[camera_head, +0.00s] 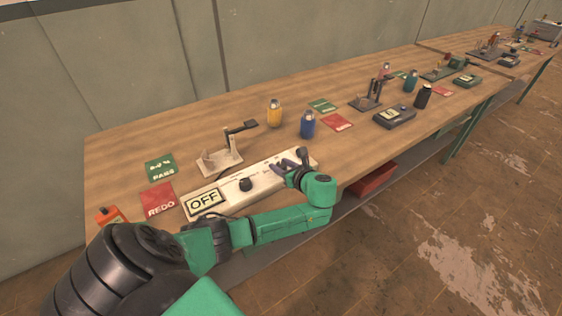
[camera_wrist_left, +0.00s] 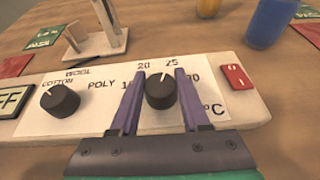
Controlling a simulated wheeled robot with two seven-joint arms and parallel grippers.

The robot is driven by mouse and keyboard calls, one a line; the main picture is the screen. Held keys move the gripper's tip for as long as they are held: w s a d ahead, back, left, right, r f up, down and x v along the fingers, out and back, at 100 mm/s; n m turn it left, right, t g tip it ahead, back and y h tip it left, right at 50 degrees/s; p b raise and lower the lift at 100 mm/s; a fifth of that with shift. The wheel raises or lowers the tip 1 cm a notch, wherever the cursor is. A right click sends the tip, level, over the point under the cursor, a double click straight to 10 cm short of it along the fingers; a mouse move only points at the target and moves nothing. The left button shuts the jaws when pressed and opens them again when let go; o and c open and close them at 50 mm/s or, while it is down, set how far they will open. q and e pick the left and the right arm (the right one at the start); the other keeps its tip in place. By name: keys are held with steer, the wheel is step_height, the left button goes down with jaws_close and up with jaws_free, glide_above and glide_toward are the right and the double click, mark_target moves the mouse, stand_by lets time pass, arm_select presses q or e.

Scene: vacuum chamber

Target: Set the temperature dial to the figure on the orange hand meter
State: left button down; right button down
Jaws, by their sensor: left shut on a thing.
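The temperature dial (camera_wrist_left: 160,91) is a black round knob on the white control panel (camera_head: 226,189). In the left wrist view, figures 20 and 25 show above it, and a pale mark on its top points up toward them. My left gripper (camera_wrist_left: 159,78) has its purple fingers on both sides of the dial, shut on it; in the head view the gripper (camera_head: 284,168) is over the panel's right part. The orange hand meter (camera_head: 110,215) lies at the table's near left end, partly hidden by my arm; its figure is not readable. My right gripper is not in view.
A second black knob (camera_wrist_left: 60,100) with fabric names and an OFF display (camera_head: 205,202) are on the panel. A red switch (camera_wrist_left: 236,77) is right of the dial. A pale stand (camera_head: 220,160), blue bottle (camera_head: 308,124) and yellow bottle (camera_head: 274,113) stand behind.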

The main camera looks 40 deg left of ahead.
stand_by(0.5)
arm_select(q)
steer(key=shift+c, duration=1.9)
jaws_free()
steer(key=v, duration=1.4)
steer(key=shift+d+r+b, duration=0.15)
steer(key=shift+d+b, duration=0.15)
steer(key=shift+b, duration=0.05)
